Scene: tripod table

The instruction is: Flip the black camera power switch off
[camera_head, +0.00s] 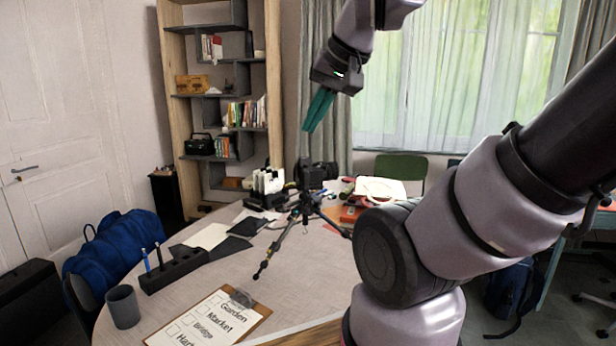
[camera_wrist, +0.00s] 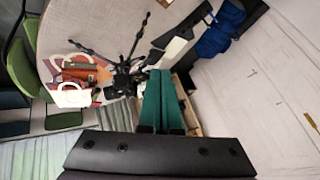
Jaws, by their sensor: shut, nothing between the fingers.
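A black camera (camera_head: 312,174) appears at the far side of the table, above a black tripod (camera_head: 305,206) with spread legs. The dark tripod also shows in the wrist view (camera_wrist: 121,80), where I cannot separate camera from tripod clearly. The power switch is too small to make out. My gripper (camera_head: 312,129) has green fingers, shut and empty. It hangs in the air well above the table, in front of the shelf and curtain. In the wrist view the fingers (camera_wrist: 159,73) lie side by side, partly over things at the table's edge.
The round table (camera_head: 320,265) holds a clipboard (camera_head: 208,318), a grey cup (camera_head: 123,306), a black pen holder (camera_head: 174,270) and dark folders. White and red items lie at the back right. A blue bag (camera_head: 115,245) is at left. A bookshelf (camera_head: 180,100) stands behind.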

